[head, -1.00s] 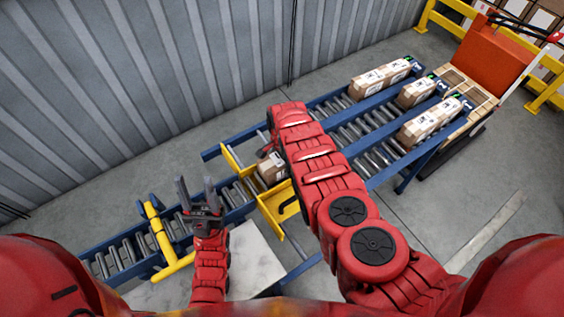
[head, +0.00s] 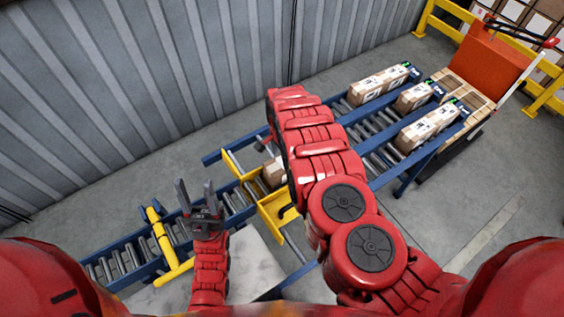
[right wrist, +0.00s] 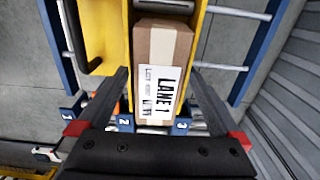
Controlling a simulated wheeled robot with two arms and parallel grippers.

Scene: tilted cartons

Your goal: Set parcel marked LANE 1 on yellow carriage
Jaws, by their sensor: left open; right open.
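The LANE 1 parcel (right wrist: 165,45) is a brown carton with a white label, seen from above in the right wrist view. It lies between the side walls of the yellow carriage (right wrist: 199,30). In the head view the parcel (head: 273,173) is partly hidden by my right arm, inside the yellow carriage (head: 268,206). My right gripper (right wrist: 158,73) is open above the parcel, one finger on each side, holding nothing; my arm mostly hides it in the head view. My left gripper (head: 195,184) is open and empty, left of the carriage near the roller track.
Blue roller lanes (head: 377,122) run to the upper right, with several cartons (head: 379,83) on them. Number plates, such as the 2 plate (right wrist: 124,122), mark lane ends. A yellow bar frame (head: 160,237) stands at the track's lower left. A corrugated wall (head: 150,80) lies behind.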

